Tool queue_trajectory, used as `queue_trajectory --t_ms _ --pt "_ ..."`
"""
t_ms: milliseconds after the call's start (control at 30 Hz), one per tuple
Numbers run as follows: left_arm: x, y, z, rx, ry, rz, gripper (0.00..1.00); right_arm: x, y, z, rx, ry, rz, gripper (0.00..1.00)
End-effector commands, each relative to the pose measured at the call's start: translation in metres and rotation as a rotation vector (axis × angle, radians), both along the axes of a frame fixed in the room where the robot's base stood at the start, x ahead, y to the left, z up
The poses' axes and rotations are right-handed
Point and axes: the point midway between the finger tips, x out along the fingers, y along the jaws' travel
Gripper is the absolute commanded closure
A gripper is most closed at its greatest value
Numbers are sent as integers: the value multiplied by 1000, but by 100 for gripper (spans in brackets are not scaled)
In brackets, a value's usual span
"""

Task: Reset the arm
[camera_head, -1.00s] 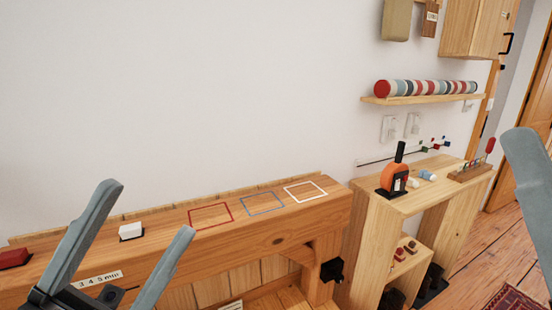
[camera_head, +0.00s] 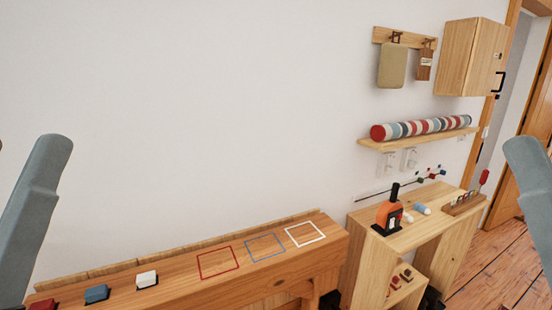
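My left gripper shows at the left edge as one grey finger (camera_head: 36,215), in front of the wall and beside the bench's left end. My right gripper shows at the right edge as one grey finger (camera_head: 529,195), in front of the door area. Its other finger is also out of frame. Nothing is seen held at either visible finger.
A wooden side table (camera_head: 440,205) with an orange tool (camera_head: 388,214) stands right. A shelf (camera_head: 420,138) and cabinet (camera_head: 470,57) hang above.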

Motion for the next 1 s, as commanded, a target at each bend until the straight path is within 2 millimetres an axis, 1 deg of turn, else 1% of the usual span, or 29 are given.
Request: queue_trajectory --t_ms 33,67,100,167,200,300,400,433,500,567,667,767,867,967,1000 --pt "0 0 55 0 0 0 33 0 0 55 0 0 0 50" --pt "0 0 70 0 0 0 33 0 0 70 0 0 0 50" --pt "0 0 91 -1 0 1 33 0 0 91 0 0 0 50" --pt "0 0 121 -1 0 1 33 0 0 121 0 0 0 50" --pt "0 0 141 -1 0 1 33 0 0 141 0 0 0 50" --pt "0 0 185 -1 0 1 33 0 0 185 0 0 0 50" --pt "0 0 215 -1 0 1 33 0 0 215 0 0 0 50" --pt "0 0 221 -1 0 1 33 0 0 222 0 0 0 50" --pt "0 0 230 -1 0 1 33 0 0 230 0 0 0 50" --pt "0 0 232 -1 0 1 33 0 0 232 0 0 0 50" --pt "0 0 230 -1 0 1 33 0 0 230 0 1 0 50" --pt "0 0 222 -1 0 1 33 0 0 222 0 1 0 50" --pt "0 0 201 -1 0 1 33 0 0 201 0 1 0 50" --pt "0 0 163 -1 0 1 33 0 0 163 0 1 0 50" --pt "0 0 144 -1 0 1 33 0 0 144 0 1 0 50"
